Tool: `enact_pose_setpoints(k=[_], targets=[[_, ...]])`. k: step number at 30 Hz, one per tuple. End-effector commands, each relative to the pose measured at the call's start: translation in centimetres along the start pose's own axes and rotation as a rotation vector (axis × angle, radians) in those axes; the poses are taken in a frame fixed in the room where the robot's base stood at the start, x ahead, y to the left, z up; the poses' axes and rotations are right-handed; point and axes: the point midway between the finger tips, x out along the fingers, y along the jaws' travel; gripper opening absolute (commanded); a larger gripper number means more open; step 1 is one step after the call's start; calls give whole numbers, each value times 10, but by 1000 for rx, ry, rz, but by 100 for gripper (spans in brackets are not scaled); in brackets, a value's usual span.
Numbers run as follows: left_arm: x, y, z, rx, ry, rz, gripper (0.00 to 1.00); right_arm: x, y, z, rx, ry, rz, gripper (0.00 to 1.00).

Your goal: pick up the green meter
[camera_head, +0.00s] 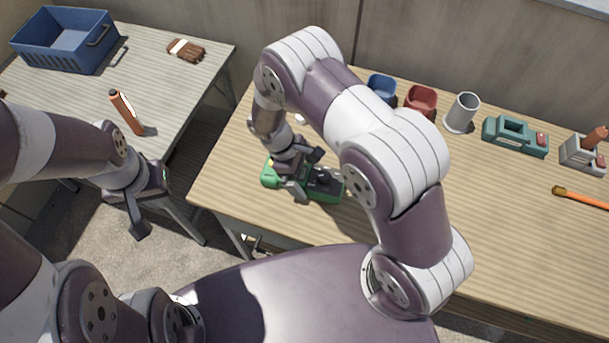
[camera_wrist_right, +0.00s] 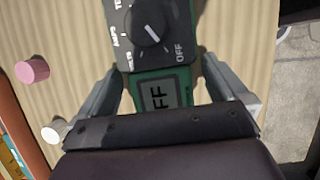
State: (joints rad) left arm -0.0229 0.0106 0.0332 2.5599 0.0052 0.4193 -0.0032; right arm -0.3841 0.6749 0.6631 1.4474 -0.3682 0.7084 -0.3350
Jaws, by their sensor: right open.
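The green meter (camera_head: 327,189) lies on the right-hand wooden table near its front left corner, partly hidden under my right gripper (camera_head: 297,184). In the right wrist view, the green meter (camera_wrist_right: 165,82) shows its dark dial face and a small display. My right gripper's two fingers (camera_wrist_right: 160,72) are open, one on each side of the meter's body. Whether they touch it is unclear. My left gripper (camera_head: 148,208) hangs in front of the left table, away from the meter; its jaw opening is not clear.
On the right table stand a blue cup (camera_head: 381,88), a red cup (camera_head: 421,100), a grey cylinder (camera_head: 461,113), a teal device (camera_head: 515,136) and a grey holder (camera_head: 582,154). The left table bears a blue basket (camera_head: 65,40), a brown brush (camera_head: 186,50) and an orange-handled tool (camera_head: 126,112).

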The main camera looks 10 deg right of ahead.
Motion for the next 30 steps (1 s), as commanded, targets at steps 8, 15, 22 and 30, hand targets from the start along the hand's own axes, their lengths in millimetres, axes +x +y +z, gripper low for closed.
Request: enact_pose_setpoints(k=[8,15,22,30], targets=[[0,0,0,0,-1,0,0,5,0,0,0,1,1,94],[0,0,0,0,0,0,0,4,1,0,1,2,1,42],[0,0,0,0,0,0,0,0,1,1,1,3,2,42],[4,0,1,0,0,0,0,-35,1,15,2,6,4,41]])
